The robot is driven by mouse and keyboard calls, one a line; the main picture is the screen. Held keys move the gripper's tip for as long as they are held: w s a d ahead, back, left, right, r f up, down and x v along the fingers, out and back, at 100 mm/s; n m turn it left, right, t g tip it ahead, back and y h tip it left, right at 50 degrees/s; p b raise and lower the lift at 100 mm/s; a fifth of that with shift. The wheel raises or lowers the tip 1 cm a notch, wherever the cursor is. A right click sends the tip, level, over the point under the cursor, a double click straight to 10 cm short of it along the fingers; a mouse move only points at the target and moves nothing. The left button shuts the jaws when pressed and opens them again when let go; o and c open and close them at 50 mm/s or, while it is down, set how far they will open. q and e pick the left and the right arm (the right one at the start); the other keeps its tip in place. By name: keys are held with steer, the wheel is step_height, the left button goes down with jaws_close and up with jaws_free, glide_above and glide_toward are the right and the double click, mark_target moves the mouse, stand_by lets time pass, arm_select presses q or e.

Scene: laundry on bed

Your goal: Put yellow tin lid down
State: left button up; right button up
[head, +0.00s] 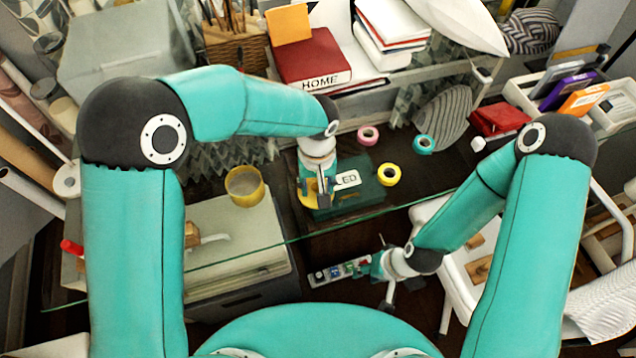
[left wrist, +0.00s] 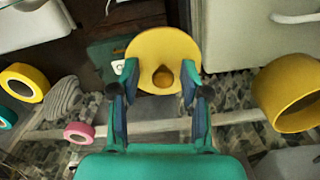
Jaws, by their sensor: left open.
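The yellow tin lid (left wrist: 163,48) is a round disc with a small brown-gold knob, in the middle of the left wrist view. It also shows in the head view (head: 308,194), partly hidden by my left gripper. My left gripper (left wrist: 157,88) is open, its fingers on either side of the knob, with visible gaps to it. The lid is over the left part of a dark green box marked LED (head: 368,194); I cannot tell whether it rests flat on it. My right gripper (head: 374,266) is low, by a small labelled strip (head: 332,272); its hold is unclear.
An open yellow tin (head: 245,186) stands left of the lid. Pink (head: 368,135), teal (head: 423,144) and yellow (head: 389,174) tape rolls lie to the right. A red book (head: 312,62) is behind. A glass edge (head: 345,228) crosses in front.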

mark_target(317, 186)
arm_select(q)
steer(key=shift+r, duration=0.1)
step_height(317, 186, up, 12)
stand_by(0.5)
stand_by(0.4)
